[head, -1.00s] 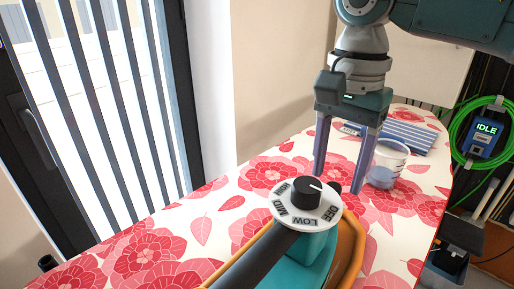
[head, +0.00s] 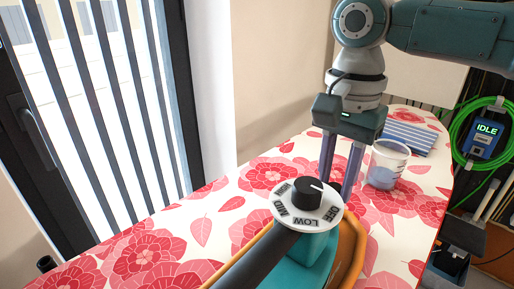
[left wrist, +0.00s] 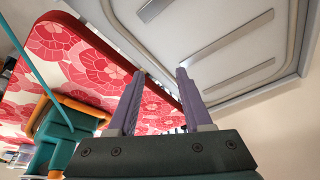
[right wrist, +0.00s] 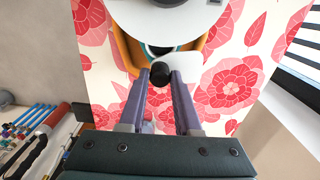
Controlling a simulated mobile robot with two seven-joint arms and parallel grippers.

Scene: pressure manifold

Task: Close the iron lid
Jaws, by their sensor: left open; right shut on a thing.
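A teal iron (head: 306,258) with an orange rim stands on a floral board. Its white dial (head: 294,218) is marked OFF, LOW, MID and so on, with a black knob on top. A small black round piece (right wrist: 159,73) sits by the dial's edge, and I take it to be the iron's lid. My right gripper (right wrist: 161,80) is shut on this black piece, with one finger on each side. In the head view the dial partly hides the right fingertips. My left gripper (left wrist: 160,75) is open and empty in the left wrist view, away from the iron (left wrist: 58,132).
A clear cup (head: 387,164) stands right of the right gripper. A blue striped folded cloth (head: 408,137) lies behind it. A dark handle bar (head: 256,258) crosses the foreground. A green cable and an IDLE box (head: 484,139) hang at right. A grey slotted panel (left wrist: 225,45) is near the left gripper.

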